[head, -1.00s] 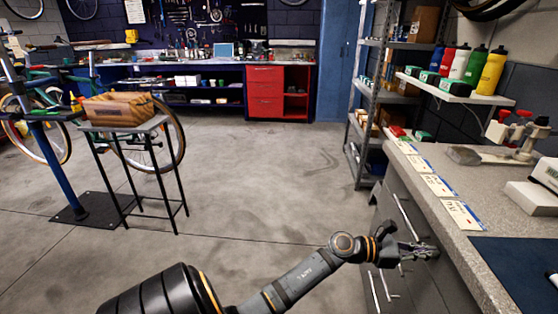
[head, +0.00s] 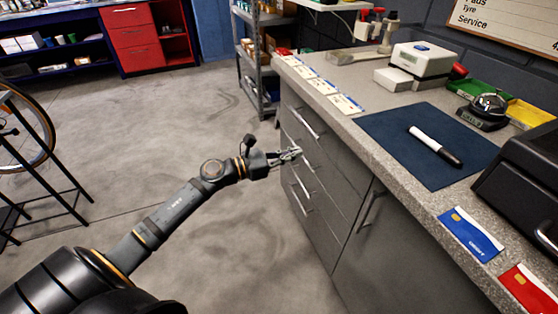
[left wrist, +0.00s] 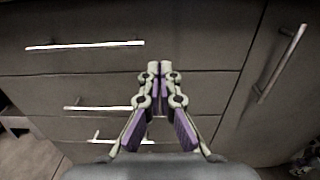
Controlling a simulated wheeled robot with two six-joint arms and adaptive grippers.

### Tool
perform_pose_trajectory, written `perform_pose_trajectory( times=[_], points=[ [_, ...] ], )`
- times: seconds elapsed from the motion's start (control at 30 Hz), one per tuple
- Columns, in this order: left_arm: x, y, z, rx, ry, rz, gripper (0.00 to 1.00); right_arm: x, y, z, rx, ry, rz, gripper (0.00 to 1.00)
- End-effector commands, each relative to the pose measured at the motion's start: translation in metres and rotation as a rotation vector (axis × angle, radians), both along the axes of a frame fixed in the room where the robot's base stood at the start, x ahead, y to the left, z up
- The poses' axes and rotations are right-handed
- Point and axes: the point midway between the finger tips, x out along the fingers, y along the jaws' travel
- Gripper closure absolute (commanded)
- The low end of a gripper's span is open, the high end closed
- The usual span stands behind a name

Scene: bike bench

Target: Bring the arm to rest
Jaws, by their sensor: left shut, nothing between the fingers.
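My left gripper (head: 292,154) is shut and empty, with its arm stretched out from the lower left in the head view. It points at the grey drawer fronts (head: 318,165) under the counter, near the middle drawer handle. In the left wrist view the closed fingers (left wrist: 158,85) show in front of the drawers, with drawer handles (left wrist: 85,46) to the left. I cannot tell whether the fingertips touch the drawer front. All drawers look shut. My right gripper is in neither view.
A cupboard door handle (head: 370,207) sticks out right of the drawers.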

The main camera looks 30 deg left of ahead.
Motion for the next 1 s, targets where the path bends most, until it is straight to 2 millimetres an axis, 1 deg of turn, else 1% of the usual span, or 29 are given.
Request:
perform_pose_trajectory(
  times=[0.03, 0.1, 0.3, 0.67, 0.77, 0.83, 0.87, 0.9, 0.97, 1.0],
  points=[
    [-0.007, 0.005, -0.004, 0.009, 0.007, -0.003, 1.0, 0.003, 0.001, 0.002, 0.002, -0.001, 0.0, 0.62],
    [-0.013, 0.009, -0.001, 0.005, 0.002, -0.004, 1.0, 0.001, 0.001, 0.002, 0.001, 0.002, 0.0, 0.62],
    [-0.022, 0.018, 0.0, 0.002, 0.001, -0.001, 1.0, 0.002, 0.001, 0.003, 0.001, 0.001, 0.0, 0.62],
    [-0.023, 0.02, 0.0, 0.0, 0.001, 0.0, 1.0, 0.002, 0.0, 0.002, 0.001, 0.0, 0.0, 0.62],
    [-0.02, 0.025, -0.005, -0.043, 0.029, 0.029, 1.0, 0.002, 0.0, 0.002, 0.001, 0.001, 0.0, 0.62],
    [-0.012, 0.041, -0.02, -0.178, 0.117, 0.123, 1.0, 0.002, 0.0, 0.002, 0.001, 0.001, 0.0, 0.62],
    [-0.008, 0.052, -0.032, -0.268, 0.174, 0.184, 1.0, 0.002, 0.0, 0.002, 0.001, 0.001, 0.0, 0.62],
    [-0.003, 0.07, -0.052, -0.413, 0.264, 0.281, 1.0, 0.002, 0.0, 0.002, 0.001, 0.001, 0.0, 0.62],
    [-0.001, 0.098, -0.093, -0.662, 0.407, 0.445, 1.0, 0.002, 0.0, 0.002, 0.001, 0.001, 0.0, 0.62],
    [-0.005, 0.115, -0.125, -0.829, 0.501, 0.557, 1.0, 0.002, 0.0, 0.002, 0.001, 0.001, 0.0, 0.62]
  ],
)
